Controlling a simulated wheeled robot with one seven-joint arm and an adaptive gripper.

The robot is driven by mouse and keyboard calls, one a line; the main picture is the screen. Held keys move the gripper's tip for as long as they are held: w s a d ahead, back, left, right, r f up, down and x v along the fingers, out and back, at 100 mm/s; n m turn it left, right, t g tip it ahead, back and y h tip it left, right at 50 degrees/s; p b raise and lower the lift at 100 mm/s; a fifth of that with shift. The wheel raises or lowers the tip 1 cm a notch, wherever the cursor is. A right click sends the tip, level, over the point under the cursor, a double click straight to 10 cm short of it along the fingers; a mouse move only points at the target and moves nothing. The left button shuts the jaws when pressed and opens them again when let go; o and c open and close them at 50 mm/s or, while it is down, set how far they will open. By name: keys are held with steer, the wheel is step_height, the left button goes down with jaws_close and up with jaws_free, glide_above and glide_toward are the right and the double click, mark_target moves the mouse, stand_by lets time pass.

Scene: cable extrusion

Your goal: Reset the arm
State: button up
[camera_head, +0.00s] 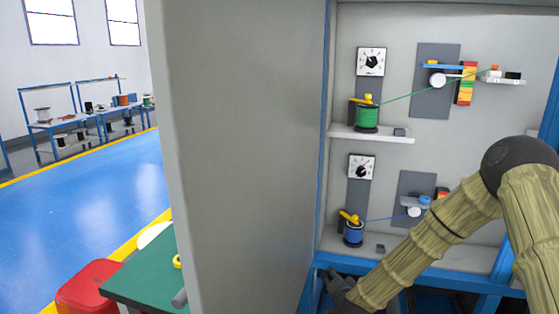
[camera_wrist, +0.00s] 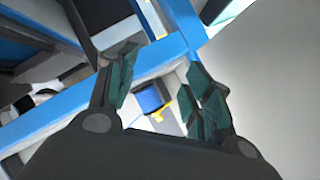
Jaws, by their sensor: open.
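My arm, wrapped in a tan ribbed cover, reaches from the right of the head view down to the cabinet's lower edge. My gripper (camera_head: 338,283) is at the lower middle of that view, in front of the blue frame below the lower shelf. In the wrist view my gripper (camera_wrist: 160,85) has its two green-padded fingers spread apart with nothing held between them. Beyond the fingers are a blue frame bar (camera_wrist: 165,55) and the blue spool (camera_wrist: 150,98) with a yellow part. The gripper's tips are small and dark in the head view.
A green spool (camera_head: 367,117) stands on the upper shelf (camera_head: 375,137); a blue spool (camera_head: 353,236) stands below. Dials (camera_head: 371,61) hang above each. A large grey panel (camera_head: 240,150) stands left of the cabinet. A green table (camera_head: 150,270) and red stool (camera_head: 88,288) are lower left. Blue floor (camera_head: 80,210) is open.

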steer(key=s+a+f+n+g+y, duration=0.1)
steer(key=s+f+n+g, duration=0.2)
steer(key=s+f, duration=0.75)
steer(key=s+a+f+n+g, duration=0.1)
steer(key=s+f+n+g, duration=0.15)
steer(key=s+f, duration=0.8)
steer(key=s+d+n+g, duration=0.2)
steer(key=s+d+g, duration=0.1)
steer(key=s, duration=1.2)
steer(key=s+d+n+g+h, duration=0.1)
steer(key=s+d+g, duration=0.2)
steer(key=s, duration=1.3)
steer(key=shift+d+f+n+g, duration=0.15)
steer(key=shift+f+n+g, duration=0.15)
steer(key=shift+g, duration=0.25)
